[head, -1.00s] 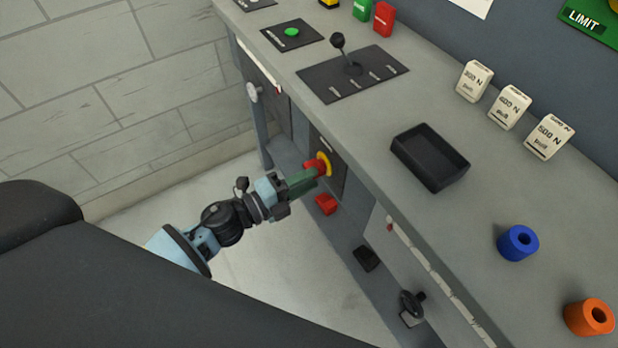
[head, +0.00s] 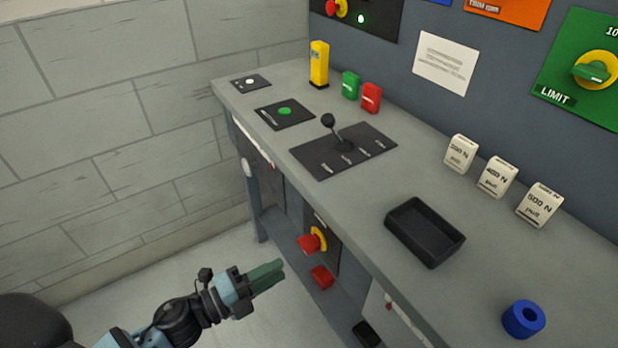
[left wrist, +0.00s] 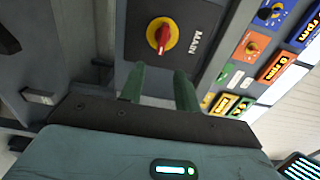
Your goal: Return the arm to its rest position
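My left gripper (head: 280,270) is in the lower middle of the head view, in front of the bench's front face. Its two green fingers are apart with nothing between them; the left wrist view shows the gap between the fingertips (left wrist: 160,73). The red and yellow MAIN switch (head: 313,242) is on a dark panel on the bench front, a short way beyond the fingertips and apart from them. In the left wrist view the MAIN switch (left wrist: 162,35) lies ahead of the fingers. My right gripper is not in view.
The grey bench (head: 300,205) carries a joystick panel (head: 335,158), a black tray (head: 425,232), white weight blocks (head: 497,178) and a blue ring (head: 523,319). A red part (head: 321,277) is below the switch. Open floor (head: 200,268) lies left of the bench.

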